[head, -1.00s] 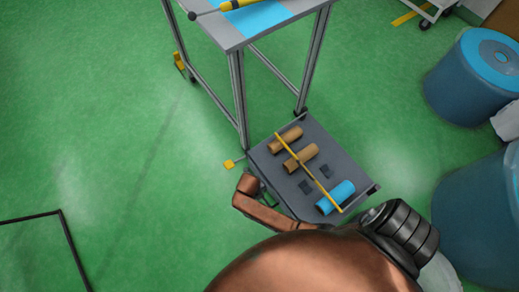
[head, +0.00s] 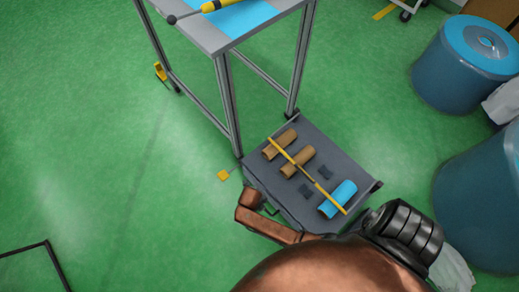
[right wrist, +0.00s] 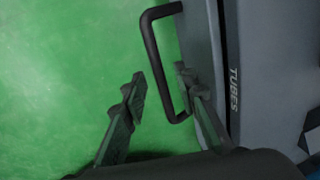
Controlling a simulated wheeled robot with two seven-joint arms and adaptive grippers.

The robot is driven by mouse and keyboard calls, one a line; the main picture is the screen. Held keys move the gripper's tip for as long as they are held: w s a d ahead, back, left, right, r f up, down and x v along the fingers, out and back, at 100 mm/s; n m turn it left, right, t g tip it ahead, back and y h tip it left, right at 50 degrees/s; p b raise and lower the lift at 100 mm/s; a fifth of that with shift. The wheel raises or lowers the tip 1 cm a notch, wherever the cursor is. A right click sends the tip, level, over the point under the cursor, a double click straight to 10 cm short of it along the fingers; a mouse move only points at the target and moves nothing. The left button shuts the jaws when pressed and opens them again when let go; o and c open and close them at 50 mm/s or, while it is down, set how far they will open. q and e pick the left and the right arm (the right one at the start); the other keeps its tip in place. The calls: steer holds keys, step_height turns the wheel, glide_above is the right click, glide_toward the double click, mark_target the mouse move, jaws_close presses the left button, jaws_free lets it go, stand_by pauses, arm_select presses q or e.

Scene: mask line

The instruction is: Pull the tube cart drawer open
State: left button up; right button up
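The tube cart (head: 350,163) is a low grey flat-topped unit beside the table in the head view. Two brown tubes and one blue tube (head: 338,200) lie on it under a thin yellow bar. My right gripper (right wrist: 160,78) is open, with one finger on each side of the handle's long bar. The far finger sits between bar and front; I cannot tell whether either finger touches the bar. My left gripper is not in view.
A metal-legged table (head: 228,105) stands just behind the cart. Blue round bins (head: 455,80) stand on the right, with a white bag near them. A small yellow piece (head: 223,175) is on the floor left of the cart.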

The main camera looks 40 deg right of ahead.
jaws_close()
stand_by(0.4)
